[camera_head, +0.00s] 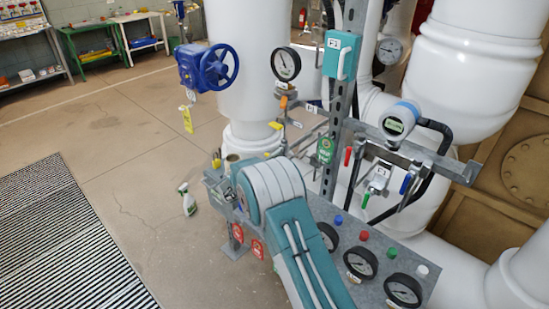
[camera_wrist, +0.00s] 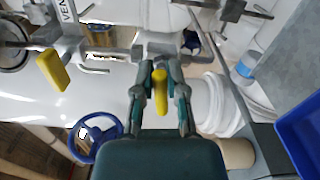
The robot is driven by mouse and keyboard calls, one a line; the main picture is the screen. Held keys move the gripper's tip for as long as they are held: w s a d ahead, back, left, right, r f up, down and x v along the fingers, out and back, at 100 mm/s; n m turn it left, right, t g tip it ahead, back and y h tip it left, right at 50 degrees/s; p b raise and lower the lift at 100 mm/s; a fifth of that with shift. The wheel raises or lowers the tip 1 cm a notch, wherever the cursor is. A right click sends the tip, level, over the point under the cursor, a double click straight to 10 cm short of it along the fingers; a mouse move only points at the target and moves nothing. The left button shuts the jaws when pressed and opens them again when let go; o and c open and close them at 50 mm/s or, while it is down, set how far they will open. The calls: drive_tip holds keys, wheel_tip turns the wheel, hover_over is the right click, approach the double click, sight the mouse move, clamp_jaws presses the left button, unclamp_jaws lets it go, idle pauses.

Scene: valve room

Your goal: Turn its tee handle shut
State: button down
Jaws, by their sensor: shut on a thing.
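In the wrist view a yellow handle (camera_wrist: 160,92) sits between the two fingers of my gripper (camera_wrist: 160,80), seen end-on against a grey metal fitting. My gripper is shut on this yellow handle. A second yellow handle (camera_wrist: 52,70) stands to the left, apart from my fingers, by a plate with lettering that starts "VEN". In the head view my own arm covers my gripper and the held handle. A yellow handle (camera_head: 275,126) shows there just above my arm, at the panel's left side.
A blue handwheel (camera_head: 216,68) on a valve stands at the upper left. Gauges (camera_head: 360,262) line the lower panel at right. Red, green and blue levers (camera_head: 365,201) and a teal box (camera_head: 341,54) crowd the post.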

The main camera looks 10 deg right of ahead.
drive_tip(key=shift+d+f+m, duration=0.1)
drive_tip(key=shift+f+m, duration=0.2)
drive_tip(key=shift+m, duration=0.7)
drive_tip(key=shift+f, duration=0.1)
drive_tip(key=c, duration=0.7)
unclamp_jaws()
drive_tip(key=shift+d, duration=0.1)
drive_tip(key=shift+s+a, duration=0.1)
drive_tip(key=shift+a, duration=0.15)
drive_tip(key=v, duration=1.1)
drive_tip(key=shift+s+a, duration=0.15)
drive_tip(key=shift+a, duration=0.1)
